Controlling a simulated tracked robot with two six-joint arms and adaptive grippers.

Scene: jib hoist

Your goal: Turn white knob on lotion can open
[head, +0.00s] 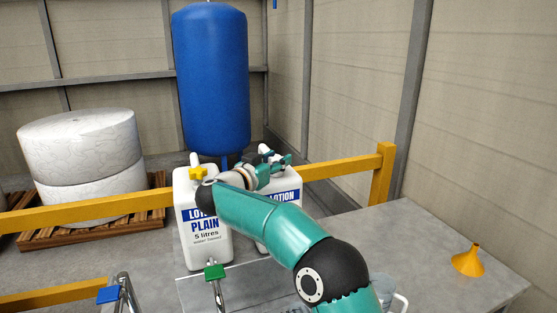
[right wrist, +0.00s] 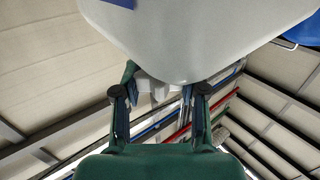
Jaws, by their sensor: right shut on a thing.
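The lotion can (head: 283,197) behind my right arm is white with a blue label; much of it is hidden. To its left stands a matching can (head: 205,245) labelled "LOTION PLAIN" with a yellow knob (head: 198,172). My right gripper (head: 287,160) is at the top of the partly hidden can. In the right wrist view the can's pale body (right wrist: 205,40) fills the top, and the whitish knob (right wrist: 155,88) sits between my two fingers. The gripper is shut on this knob; the finger contact is hard to see. My left gripper is not in view.
A yellow rail (head: 90,210) runs behind the cans. A blue tank (head: 211,80) and white rolls on a pallet (head: 145,205) stand beyond it. Taps with blue (head: 108,294) and green (head: 214,271) handles are in front. A yellow funnel (head: 468,262) stands on the clear right side.

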